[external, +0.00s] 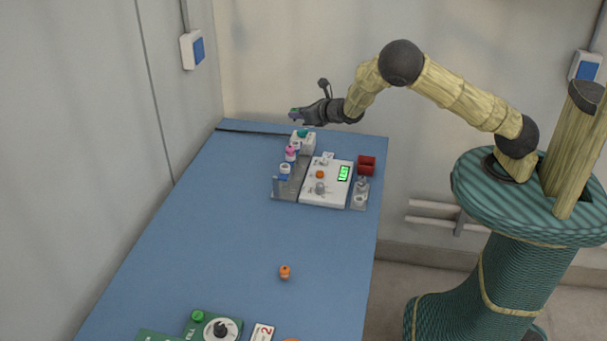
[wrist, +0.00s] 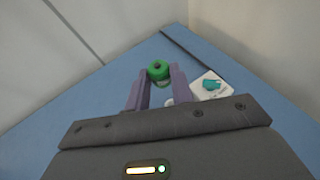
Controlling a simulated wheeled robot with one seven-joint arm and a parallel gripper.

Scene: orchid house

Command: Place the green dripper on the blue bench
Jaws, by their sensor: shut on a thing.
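The green dripper (wrist: 158,71) sits between the tips of my gripper's fingers in the wrist view, a round green piece with a dark spot on top. My gripper (wrist: 157,86) is shut on it. In the external view my gripper (external: 300,114) is held above the far end of the bench, and only a little green shows at its tips. The blue bench (external: 215,243) runs from the far corner toward the camera. It also shows below the gripper in the wrist view (wrist: 85,110).
Under and beside my gripper stand a white box with a teal piece (external: 303,143), a grey rack (external: 289,187) with small bottles, a white device (external: 326,185) with a green display, and a red box (external: 367,165). An orange piece (external: 285,272) stands nearer. The bench's left middle is clear.

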